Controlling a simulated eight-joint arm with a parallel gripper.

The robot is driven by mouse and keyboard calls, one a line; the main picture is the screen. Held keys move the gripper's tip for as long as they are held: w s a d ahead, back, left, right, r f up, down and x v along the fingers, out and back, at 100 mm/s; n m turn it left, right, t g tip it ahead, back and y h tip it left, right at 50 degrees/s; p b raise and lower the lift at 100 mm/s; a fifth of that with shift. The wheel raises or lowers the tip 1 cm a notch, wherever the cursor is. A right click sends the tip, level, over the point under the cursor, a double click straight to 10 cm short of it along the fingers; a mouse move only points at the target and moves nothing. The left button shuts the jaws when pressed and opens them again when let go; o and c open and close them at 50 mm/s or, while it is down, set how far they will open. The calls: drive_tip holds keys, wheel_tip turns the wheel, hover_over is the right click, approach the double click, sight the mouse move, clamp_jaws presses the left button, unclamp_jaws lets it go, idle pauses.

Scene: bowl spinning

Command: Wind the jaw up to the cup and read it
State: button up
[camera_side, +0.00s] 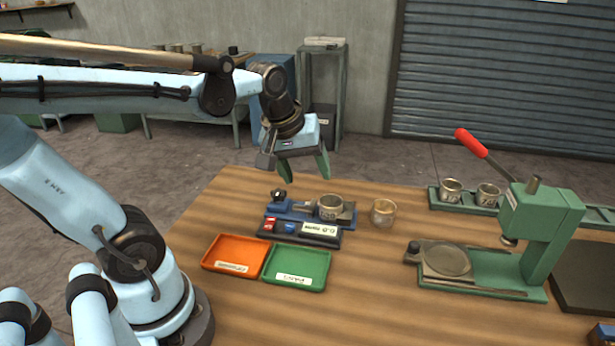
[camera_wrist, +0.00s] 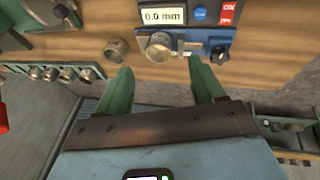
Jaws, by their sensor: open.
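The blue measuring gauge (camera_side: 287,213) stands on the table with a dark knob (camera_side: 278,194) at its left end; the knob also shows in the wrist view (camera_wrist: 219,51). A metal cup (camera_side: 329,205) sits upright on the gauge, and it shows in the wrist view (camera_wrist: 158,45). A grey jaw piece (camera_side: 306,208) lies between knob and cup; whether it touches the cup I cannot tell. The display (camera_wrist: 163,16) reads 0.0 mm. My gripper (camera_side: 306,171) is open and empty, above and behind the gauge; its two green fingers show in the wrist view (camera_wrist: 160,72).
A second cup (camera_side: 383,213) stands right of the gauge. Orange (camera_side: 207,262) and green (camera_side: 296,289) trays lie in front. A green press (camera_side: 540,235) with a red-handled lever (camera_side: 471,143) stands at right. A rack (camera_side: 468,203) of cups is behind it. The front middle is bare.

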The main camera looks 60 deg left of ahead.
drive_tip(key=w+a+n+g, duration=0.1)
drive_tip(key=a+n+g, duration=0.2)
drive_tip(key=a+n, duration=0.55)
drive_tip(key=n+g+h, duration=0.1)
drive_tip(key=n, duration=0.8)
approach(278, 192)
drive_tip(key=shift+m, duration=0.25)
wheel_tip(278, 192, down, 8)
drive_tip(key=shift+w+a+f, duration=0.1)
drive_tip(key=shift+w+f, duration=0.05)
drive_tip(key=shift+f, duration=0.1)
drive_tip(key=c, duration=1.1)
drive_tip(key=shift+o, duration=0.2)
